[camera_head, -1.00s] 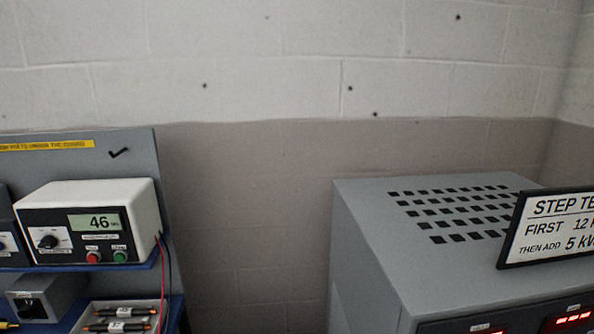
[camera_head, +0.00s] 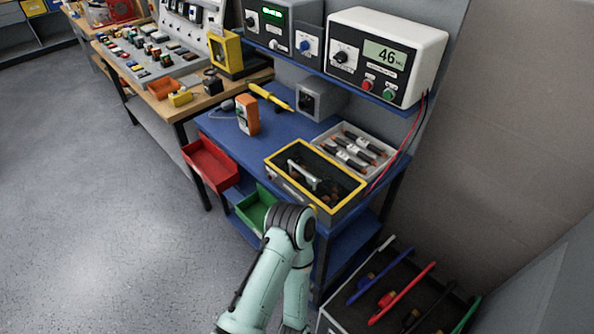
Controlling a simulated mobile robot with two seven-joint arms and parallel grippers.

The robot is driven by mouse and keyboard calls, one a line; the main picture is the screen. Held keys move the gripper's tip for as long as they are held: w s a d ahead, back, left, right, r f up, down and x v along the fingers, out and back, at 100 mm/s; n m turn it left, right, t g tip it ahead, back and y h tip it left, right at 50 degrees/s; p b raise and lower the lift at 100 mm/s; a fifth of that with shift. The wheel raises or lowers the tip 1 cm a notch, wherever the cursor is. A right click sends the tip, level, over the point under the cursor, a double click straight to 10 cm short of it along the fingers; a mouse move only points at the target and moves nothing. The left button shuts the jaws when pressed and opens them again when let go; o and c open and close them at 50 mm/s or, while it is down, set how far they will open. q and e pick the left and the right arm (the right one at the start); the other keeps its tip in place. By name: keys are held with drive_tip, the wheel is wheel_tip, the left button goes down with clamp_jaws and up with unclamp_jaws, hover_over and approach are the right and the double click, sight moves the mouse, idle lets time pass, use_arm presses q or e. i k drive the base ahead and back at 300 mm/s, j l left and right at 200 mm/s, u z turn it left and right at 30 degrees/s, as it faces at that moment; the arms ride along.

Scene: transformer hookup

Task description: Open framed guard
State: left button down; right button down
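The framed guard (camera_head: 276,158) is a yellow-rimmed cover on a grey box near the front right of the blue bench. It lies flat and looks shut. A pale bar handle (camera_head: 302,174) stands on it, and dark parts with brown spots show inside the frame. A pale green arm of mine rises from the bottom of the view, and its dark grey joint is just in front of the box. Neither gripper shows; I cannot tell where the fingers are.
Behind the guard are a white tray (camera_head: 332,131) of dark probes and a white meter (camera_head: 431,46) reading 46. An orange handheld device (camera_head: 248,114) stands to its left. Red (camera_head: 211,164) and green (camera_head: 256,207) bins jut from the bench front. Floor at left is clear.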

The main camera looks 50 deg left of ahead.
sight(291, 165)
drive_tip(key=u, duration=1.45)
